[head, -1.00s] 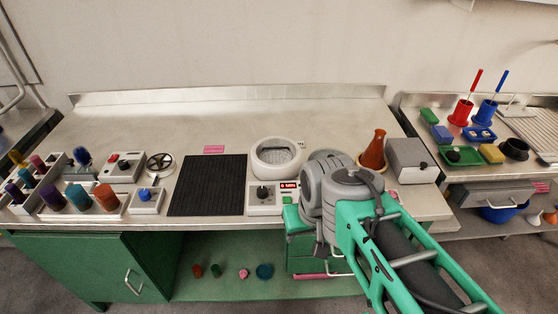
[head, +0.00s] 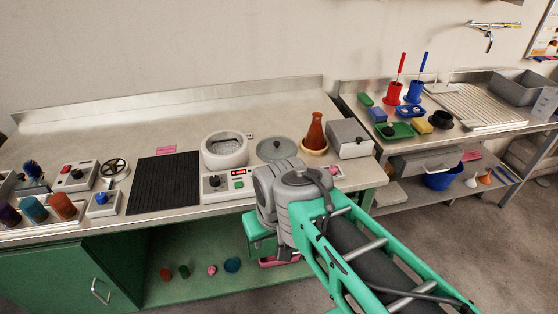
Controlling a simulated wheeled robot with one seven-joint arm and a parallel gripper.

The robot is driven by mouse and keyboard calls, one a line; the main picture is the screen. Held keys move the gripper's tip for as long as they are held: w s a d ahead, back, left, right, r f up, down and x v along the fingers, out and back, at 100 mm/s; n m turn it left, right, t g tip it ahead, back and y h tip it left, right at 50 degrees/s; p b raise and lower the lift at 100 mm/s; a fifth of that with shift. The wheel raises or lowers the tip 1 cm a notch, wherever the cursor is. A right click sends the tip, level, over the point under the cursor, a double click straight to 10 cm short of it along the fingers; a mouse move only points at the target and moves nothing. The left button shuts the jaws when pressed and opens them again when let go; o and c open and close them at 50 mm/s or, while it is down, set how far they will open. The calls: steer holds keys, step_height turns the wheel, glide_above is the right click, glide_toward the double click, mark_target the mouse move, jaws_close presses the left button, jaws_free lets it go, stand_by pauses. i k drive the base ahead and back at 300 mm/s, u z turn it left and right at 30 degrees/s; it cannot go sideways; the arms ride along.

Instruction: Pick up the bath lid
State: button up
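The bath lid (head: 277,149) is a round grey disc with a small dark knob at its centre. It lies on the bench top to the right of the round white bath (head: 224,150), apart from it. The bath is open, and its inside shows. My arm reaches in from the lower right, and its grey wrist joints are just in front of the lid, close to the bench's front edge. The lid's near edge comes close to the arm in the picture. My gripper's fingers are hidden behind the arm, so their state does not show.
A control box (head: 227,185) with a red display stands in front of the bath. A brown flask (head: 315,130) and a grey box (head: 349,138) stand right of the lid. A black mat (head: 163,183) lies left. The bench behind the bath is clear.

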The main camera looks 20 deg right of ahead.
mark_target(276, 148)
steer(key=u, duration=0.05)
steer(key=i, duration=0.9)
steer(key=z, duration=0.4)
